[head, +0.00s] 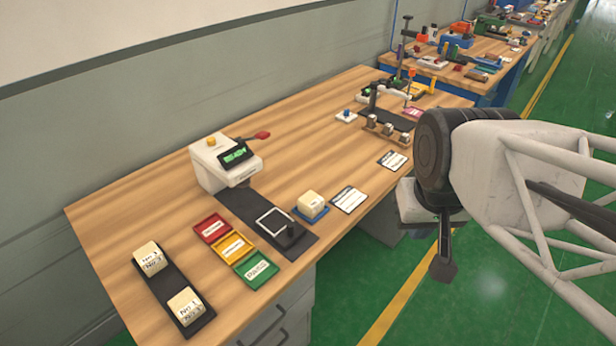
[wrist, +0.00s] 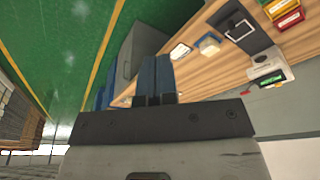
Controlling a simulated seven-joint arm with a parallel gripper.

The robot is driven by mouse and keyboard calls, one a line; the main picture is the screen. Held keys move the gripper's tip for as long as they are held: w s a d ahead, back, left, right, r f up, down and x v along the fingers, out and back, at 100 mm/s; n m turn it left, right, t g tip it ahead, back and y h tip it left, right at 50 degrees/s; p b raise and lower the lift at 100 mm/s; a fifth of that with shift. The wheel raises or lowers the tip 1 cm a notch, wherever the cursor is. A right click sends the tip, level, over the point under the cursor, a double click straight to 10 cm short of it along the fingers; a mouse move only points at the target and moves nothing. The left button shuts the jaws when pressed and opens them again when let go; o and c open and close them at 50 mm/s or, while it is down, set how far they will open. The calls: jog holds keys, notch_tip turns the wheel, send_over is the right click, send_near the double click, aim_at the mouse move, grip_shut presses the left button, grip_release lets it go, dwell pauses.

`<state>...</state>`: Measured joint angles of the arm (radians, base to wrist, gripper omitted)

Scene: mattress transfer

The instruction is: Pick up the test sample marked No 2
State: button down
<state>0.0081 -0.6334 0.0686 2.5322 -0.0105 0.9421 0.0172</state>
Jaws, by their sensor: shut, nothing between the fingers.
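Two cream sample blocks with printed number labels lie on a black tray (head: 170,282) at the near left of the bench. The far block (head: 150,258) seems to read No 3, and the near block (head: 185,305) seems to read No 1; the print is small. A third cream block (head: 311,203) sits on a blue base (head: 313,216) near the front edge; I cannot read a number on it. It also shows in the wrist view (wrist: 208,42). My gripper (head: 443,270) is shut and empty, off the bench's front edge, right of this block. Its fingers show in the wrist view (wrist: 155,78).
A white READY device (head: 212,165) stands behind a black plate (head: 240,205). Red (head: 211,228), yellow (head: 233,247) and green (head: 255,268) trays lie beside it. White cards (head: 348,200) lie right of the third block. A stand (head: 385,115) and small parts occupy the far end.

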jog(key=c, duration=1.8)
grip_release()
jog(key=o, duration=1.7)
jog(key=m+t+y, duration=0.3)
jog(key=m+y, duration=0.8)
jog(key=m, duration=0.8)
send_over(319, 202)
jog(key=s, duration=1)
notch_tip(319, 202, down, 18)
jog(key=r, duration=0.1)
jog(key=w+d+f+m+t, duration=0.1)
jog(key=w+f+m, duration=0.1)
jog(key=w+f+m+t, duration=0.1)
jog(key=w+f+m, duration=0.1)
jog(key=f, duration=0.1)
jog(key=w+d+f+m+t+h, duration=0.1)
jog(key=w+f+m, duration=0.1)
jog(key=f+m, duration=0.1)
jog(key=shift+d+f+t, duration=0.2)
jog(key=shift+d+t, duration=0.1)
jog(key=shift+w+d+f+m, duration=0.3)
jog(key=shift+f+m, duration=0.1)
jog(key=shift+f, duration=0.15)
